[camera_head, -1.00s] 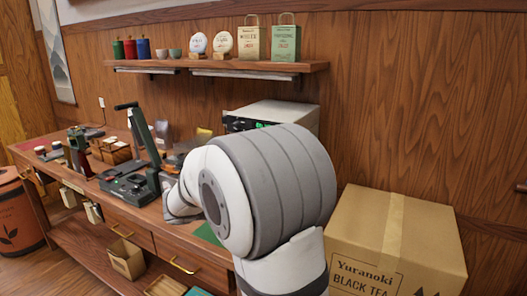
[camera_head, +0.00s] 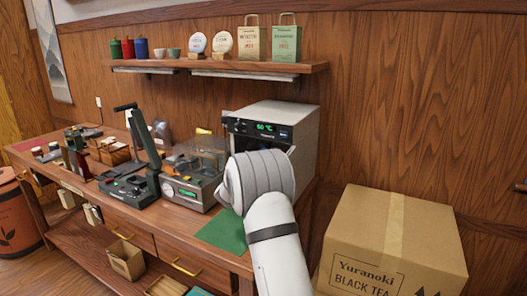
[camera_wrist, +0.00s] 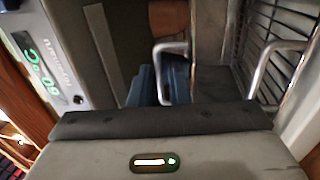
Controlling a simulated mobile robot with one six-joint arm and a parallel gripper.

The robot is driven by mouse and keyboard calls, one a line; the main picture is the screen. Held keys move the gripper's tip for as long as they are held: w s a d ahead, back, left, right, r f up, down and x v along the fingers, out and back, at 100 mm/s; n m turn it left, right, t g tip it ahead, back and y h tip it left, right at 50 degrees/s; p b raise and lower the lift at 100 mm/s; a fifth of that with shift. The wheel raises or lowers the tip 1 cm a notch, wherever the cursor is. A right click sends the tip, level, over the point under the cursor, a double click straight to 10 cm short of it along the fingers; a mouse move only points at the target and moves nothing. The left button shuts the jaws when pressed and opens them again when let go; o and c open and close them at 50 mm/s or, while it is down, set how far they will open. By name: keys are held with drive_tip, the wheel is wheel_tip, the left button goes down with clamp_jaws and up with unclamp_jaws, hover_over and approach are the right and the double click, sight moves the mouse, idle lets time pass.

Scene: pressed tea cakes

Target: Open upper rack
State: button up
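The grey oven (camera_head: 300,140) shows a green display in the head view. Its display panel (camera_wrist: 45,65) is sideways at the left in the wrist view. Two silver handles show there: the upper rack's handle (camera_wrist: 159,78), nearer the display, and a lower handle (camera_wrist: 270,62) at the right by a wire rack (camera_wrist: 262,30). My gripper (camera_wrist: 160,86) has its blue fingers close on both sides of the upper handle and appears shut on it. In the head view my arm hides the gripper and the oven's lower front.
A grey machine (camera_head: 190,178) and a dark lever press (camera_head: 135,180) stand left of the oven on the wooden counter. A green mat (camera_head: 222,230) lies in front. A large cardboard box (camera_head: 390,235) stands at the right. A shelf (camera_head: 215,66) hangs above.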

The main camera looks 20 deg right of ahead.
drive_tip(key=shift+x, duration=1.65)
drive_tip(key=shift+a, duration=0.1)
drive_tip(key=shift+c, duration=0.3)
clamp_jaws()
